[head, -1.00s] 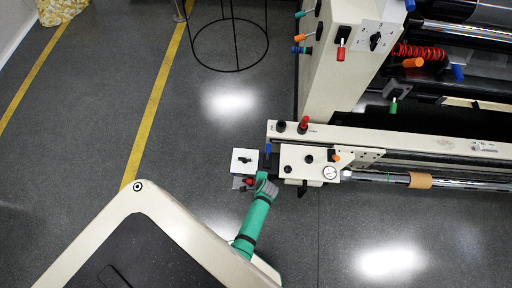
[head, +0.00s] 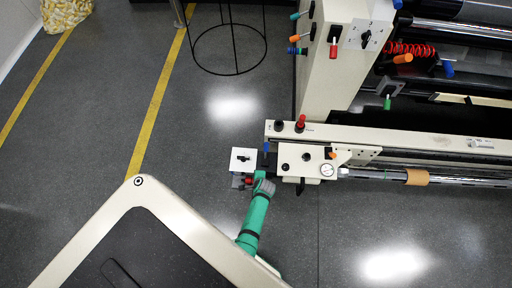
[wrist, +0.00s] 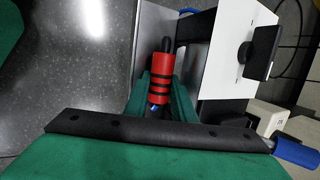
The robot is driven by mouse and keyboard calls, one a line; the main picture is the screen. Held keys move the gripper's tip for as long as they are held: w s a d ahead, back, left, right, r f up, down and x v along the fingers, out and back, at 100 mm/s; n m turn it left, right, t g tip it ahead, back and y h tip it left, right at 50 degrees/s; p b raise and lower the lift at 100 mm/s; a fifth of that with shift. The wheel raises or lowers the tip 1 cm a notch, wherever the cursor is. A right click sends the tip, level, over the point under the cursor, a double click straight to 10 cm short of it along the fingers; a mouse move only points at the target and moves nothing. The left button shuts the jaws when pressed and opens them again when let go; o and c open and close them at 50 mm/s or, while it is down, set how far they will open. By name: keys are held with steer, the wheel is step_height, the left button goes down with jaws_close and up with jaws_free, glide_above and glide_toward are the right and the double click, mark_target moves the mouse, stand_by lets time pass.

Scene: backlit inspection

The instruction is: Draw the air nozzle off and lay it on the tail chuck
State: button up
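A red cylinder with black bands and a dark tip, which looks like the air nozzle (wrist: 160,72), lies between my gripper's green fingers in the wrist view. My gripper (wrist: 160,80) has one finger close along each side of it. I cannot tell whether the fingers press on it or leave a thin gap. In the head view my gripper (head: 262,182) is at the left end of the cream machine, with a small red part (head: 249,181) beside it. I cannot clearly pick out the tail chuck; a metal roller end (head: 343,173) shows right of the gauge.
A white box with a black knob (head: 243,159) stands just beyond my gripper. The cream end block (head: 306,160) with knobs and a gauge is close on the right. A black wire stand (head: 230,45) is farther back.

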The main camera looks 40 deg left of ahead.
steer(key=shift+d+f, duration=0.15)
steer(key=shift+d, duration=0.2)
steer(key=shift+s, duration=0.1)
steer(key=shift+o, duration=0.6)
steer(key=v, duration=1)
steer(key=shift+a+r, duration=0.25)
steer(key=shift+r, duration=0.25)
steer(key=s+d+r+n+t+h, duration=0.1)
steer(key=s+d+r+n+t, duration=0.2)
steer(key=r, duration=0.9)
steer(key=s+d+r+n+t+h, duration=0.2)
steer(key=s+d+r+n+t, duration=0.2)
steer(key=d+r, duration=0.5)
steer(key=s+d+r+n+t+h, duration=0.1)
steer(key=s+d+r+n+t, duration=0.3)
steer(key=r, duration=1.3)
steer(key=s+d+t, duration=0.1)
steer(key=s+d, duration=0.1)
steer(key=s, duration=0.1)
steer(key=shift+t+h, duration=0.3)
